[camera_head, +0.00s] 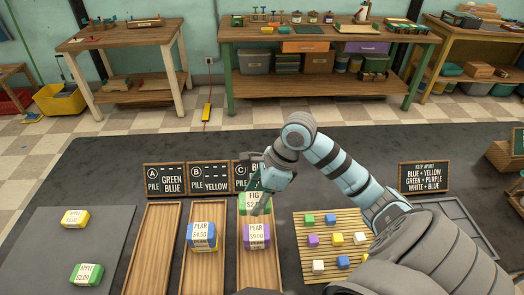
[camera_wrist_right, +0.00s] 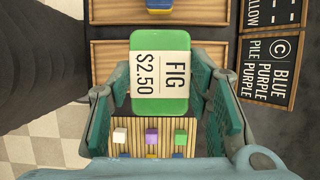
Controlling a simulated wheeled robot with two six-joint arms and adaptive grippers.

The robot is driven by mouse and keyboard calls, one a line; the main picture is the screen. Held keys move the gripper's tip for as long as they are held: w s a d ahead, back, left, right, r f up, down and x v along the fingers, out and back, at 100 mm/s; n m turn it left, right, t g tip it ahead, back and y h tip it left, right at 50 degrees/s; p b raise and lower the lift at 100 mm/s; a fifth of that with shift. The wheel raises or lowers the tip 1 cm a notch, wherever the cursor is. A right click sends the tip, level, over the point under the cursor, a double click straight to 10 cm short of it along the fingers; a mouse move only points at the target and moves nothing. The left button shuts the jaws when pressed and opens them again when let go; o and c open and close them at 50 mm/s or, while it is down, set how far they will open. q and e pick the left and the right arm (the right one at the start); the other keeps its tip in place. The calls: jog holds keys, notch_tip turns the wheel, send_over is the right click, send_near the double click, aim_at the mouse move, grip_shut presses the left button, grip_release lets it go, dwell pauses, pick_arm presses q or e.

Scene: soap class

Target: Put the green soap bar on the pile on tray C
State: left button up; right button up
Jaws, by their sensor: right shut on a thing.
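My right gripper (camera_wrist_right: 165,90) is shut on the green soap bar (camera_wrist_right: 160,85), labelled FIG $2.50. In the head view the green bar (camera_head: 249,203) is over tray C (camera_head: 274,270), behind the purple PEAR bar, partly hidden by my arm. The purple bar (camera_head: 256,231) lies on tray C with another label edge showing beneath it; what is lower in that pile is hidden. I cannot tell how high the green bar is above the tray. My left gripper is not in view.
Tray B (camera_head: 186,270) holds a blue bar (camera_head: 202,229) over a yellow one. Tray A (camera_head: 150,250) is empty. A grey mat (camera_head: 50,255) holds a yellow bar (camera_head: 75,218) and a green APPLE bar (camera_head: 87,274). A slatted mat (camera_head: 300,240) with several small cubes is right of tray C.

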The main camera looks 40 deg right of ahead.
notch_tip(320, 180, down, 13)
jog(key=shift+d+f+b, duration=0.1)
jog(key=shift+f+b, duration=0.1)
jog(key=shift+b, duration=0.3)
jog(key=shift+f, duration=0.2)
jog(key=o, duration=1.2)
jog(key=shift+r, duration=0.1)
jog(key=shift+r, duration=0.15)
jog(key=p+v, duration=0.1)
jog(key=v, duration=1.1)
